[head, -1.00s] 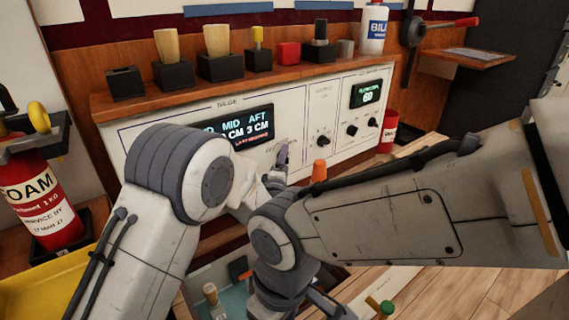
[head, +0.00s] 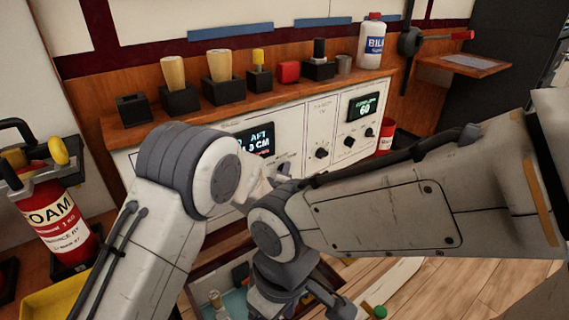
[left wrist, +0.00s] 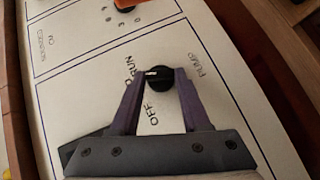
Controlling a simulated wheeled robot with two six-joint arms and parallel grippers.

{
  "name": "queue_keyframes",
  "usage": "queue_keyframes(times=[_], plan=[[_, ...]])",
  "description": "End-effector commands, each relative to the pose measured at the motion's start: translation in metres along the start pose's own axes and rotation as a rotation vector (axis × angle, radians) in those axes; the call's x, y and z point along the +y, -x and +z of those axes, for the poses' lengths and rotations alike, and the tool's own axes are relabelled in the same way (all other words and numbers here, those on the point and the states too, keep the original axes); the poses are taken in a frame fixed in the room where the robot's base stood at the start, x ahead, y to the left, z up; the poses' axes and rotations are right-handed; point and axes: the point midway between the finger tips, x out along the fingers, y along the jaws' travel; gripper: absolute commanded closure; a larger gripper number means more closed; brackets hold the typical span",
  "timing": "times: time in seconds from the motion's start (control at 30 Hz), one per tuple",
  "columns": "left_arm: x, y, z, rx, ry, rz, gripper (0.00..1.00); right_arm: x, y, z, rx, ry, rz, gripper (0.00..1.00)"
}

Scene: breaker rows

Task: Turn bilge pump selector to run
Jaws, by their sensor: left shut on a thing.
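The bilge pump selector (left wrist: 160,80) is a black round knob with a white pointer line, on a white panel marked PUMP, OFF and RUN in the left wrist view. Its line points toward the left of that view, near the RUN lettering; the exact setting is hard to tell. My left gripper (left wrist: 152,82) is shut on the knob, a finger on either side. In the head view my left gripper (head: 282,170) is at the panel front, largely hidden by my arms. My right arm crosses in front, and its gripper end (head: 290,290) is low in the picture, fingers unclear.
The white panel (head: 312,115) also carries several other knobs and two displays. The wooden shelf (head: 290,90) above holds brushes, black blocks and a white bottle (head: 371,42). A red FOAM extinguisher (head: 57,215) stands at left. An open teal compartment (head: 237,303) lies below.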

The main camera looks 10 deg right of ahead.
Motion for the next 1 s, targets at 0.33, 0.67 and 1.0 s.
queue_keyframes(times=[0.33, 0.67, 1.0], plan=[[0.012, 0.002, -0.001, -0.002, -0.188, -0.191, 1.0, -0.006, 0.077, -0.004, 0.0, 0.0, 0.0, 0.24], [0.011, 0.001, 0.001, -0.002, -0.291, -0.291, 1.0, -0.008, 0.116, -0.006, 0.0, 0.0, 0.0, 0.24], [0.007, -0.001, 0.002, -0.001, -0.322, -0.321, 1.0, -0.009, 0.124, -0.007, 0.0, 0.0, 0.0, 0.24]])
